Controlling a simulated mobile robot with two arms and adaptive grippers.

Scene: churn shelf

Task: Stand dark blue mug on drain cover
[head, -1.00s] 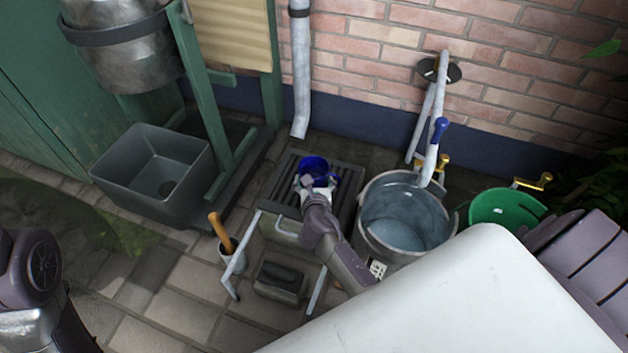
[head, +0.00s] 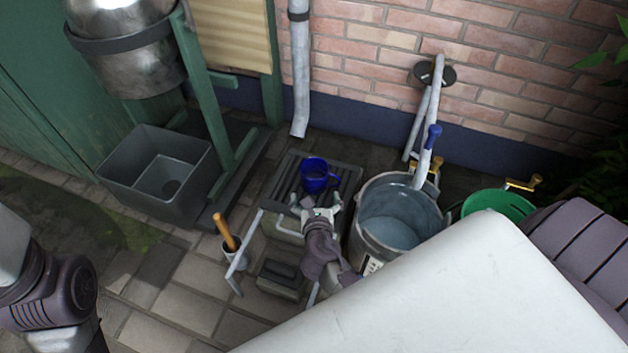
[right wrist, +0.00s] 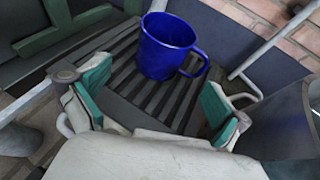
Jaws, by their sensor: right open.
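The dark blue mug (head: 315,174) stands upright on the slatted drain cover (head: 345,199) below the downpipe, its handle to the right. In the right wrist view the mug (right wrist: 167,47) rests on the dark slats of the drain cover (right wrist: 122,85), beyond the fingertips. My right gripper (head: 319,206) is open and empty at the near side of the cover, apart from the mug. In the right wrist view its green-padded fingers (right wrist: 158,102) are spread wide with a clear gap to the mug. My left gripper is out of view; only part of my left arm shows.
A metal bucket of water (head: 397,222) stands close right of the cover, with a green bucket (head: 497,207) beyond. A grey basin (head: 158,180) stands left. A low step with white rails (head: 279,278) and a pot with a wooden-handled tool (head: 226,234) are in front.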

